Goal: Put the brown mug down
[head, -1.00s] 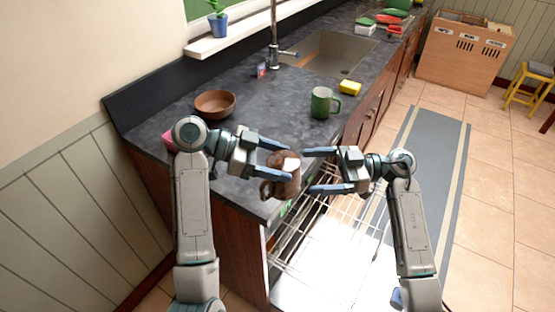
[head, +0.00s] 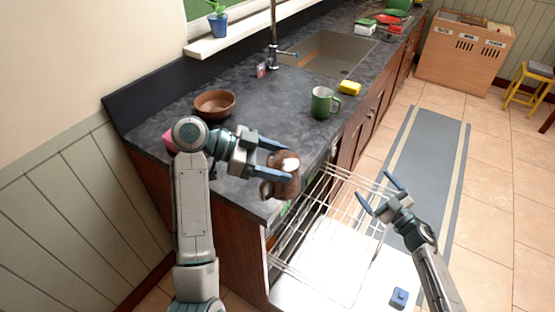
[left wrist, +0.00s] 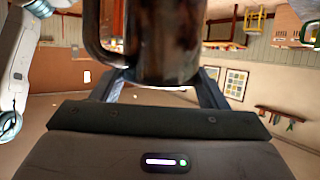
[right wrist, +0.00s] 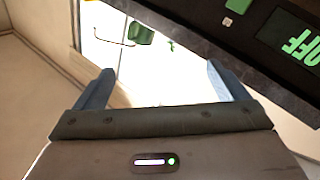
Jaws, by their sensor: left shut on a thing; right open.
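The brown mug (head: 284,175) is upright at the counter's front edge, near the open rack, with its handle toward the lower left. My left gripper (head: 277,168) is shut on it from the left. In the left wrist view the mug (left wrist: 160,45) fills the space between the fingers. I cannot tell whether its base touches the counter. My right gripper (head: 378,197) is open and empty over the right side of the rack, apart from the mug. In the right wrist view its fingers (right wrist: 155,88) are spread with nothing between them.
The pulled-out wire rack (head: 330,225) lies below the counter edge. The dark counter (head: 262,125) has clear room behind the mug. A brown bowl (head: 215,104), a green mug (head: 323,102) and a yellow sponge (head: 349,88) stand on it. A blue object (head: 399,297) is low at right.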

